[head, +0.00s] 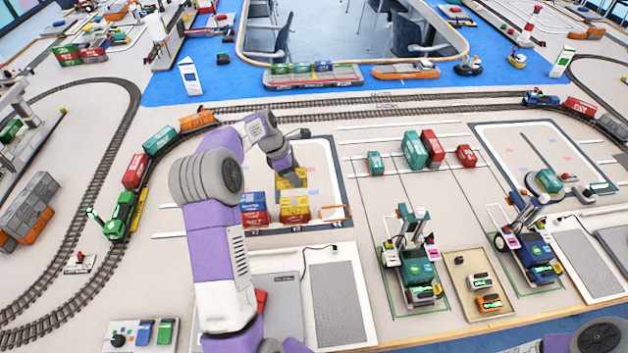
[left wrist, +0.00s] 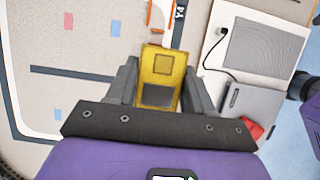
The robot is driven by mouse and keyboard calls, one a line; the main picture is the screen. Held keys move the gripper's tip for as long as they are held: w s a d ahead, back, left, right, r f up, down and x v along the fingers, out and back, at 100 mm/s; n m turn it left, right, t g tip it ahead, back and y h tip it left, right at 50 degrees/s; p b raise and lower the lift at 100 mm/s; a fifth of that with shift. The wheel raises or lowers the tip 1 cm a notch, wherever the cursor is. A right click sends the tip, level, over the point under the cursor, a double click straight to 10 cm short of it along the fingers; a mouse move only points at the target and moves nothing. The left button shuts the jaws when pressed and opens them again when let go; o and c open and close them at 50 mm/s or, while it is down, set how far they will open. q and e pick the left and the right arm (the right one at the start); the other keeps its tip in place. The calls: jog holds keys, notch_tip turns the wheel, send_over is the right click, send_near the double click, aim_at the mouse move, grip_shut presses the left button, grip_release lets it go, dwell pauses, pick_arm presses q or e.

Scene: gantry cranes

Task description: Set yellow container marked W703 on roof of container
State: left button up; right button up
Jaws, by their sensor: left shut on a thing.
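My left gripper (head: 287,172) is shut on a yellow container (head: 292,180), which hangs below it. In the left wrist view the yellow container (left wrist: 161,66) sits between the two fingers of my left gripper (left wrist: 160,85). I cannot read a W703 mark on it. Just below and in front of it in the head view, another yellow container (head: 295,210) stands beside a stack of a blue container (head: 255,198) and a red container (head: 256,216). I cannot tell whether the held container touches anything below. My right gripper is not in view.
The containers stand by a dark-bordered mat, with an orange-ended vehicle (head: 334,213) at their right. A green locomotive (head: 120,214) with wagons is on the track at left. Model cranes (head: 417,255) and a tan tray (head: 478,283) stand to the right.

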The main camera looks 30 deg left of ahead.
pick_arm(q)
jog(key=shift+w, duration=0.3)
jog(key=shift+f, duration=0.4)
jog(key=f, duration=0.2)
jog(key=f+b, duration=0.1)
jog(key=f, duration=0.5)
jog(key=shift+s+f+b, duration=0.2)
jog(key=shift+s+b, duration=0.05)
jog(key=shift+b, duration=0.05)
jog(key=shift+w+f, duration=0.1)
jog(key=shift+f, duration=0.15)
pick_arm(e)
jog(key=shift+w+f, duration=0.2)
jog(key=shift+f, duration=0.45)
pick_arm(q)
jog(key=shift+f, duration=0.15)
jog(key=o, duration=1.1)
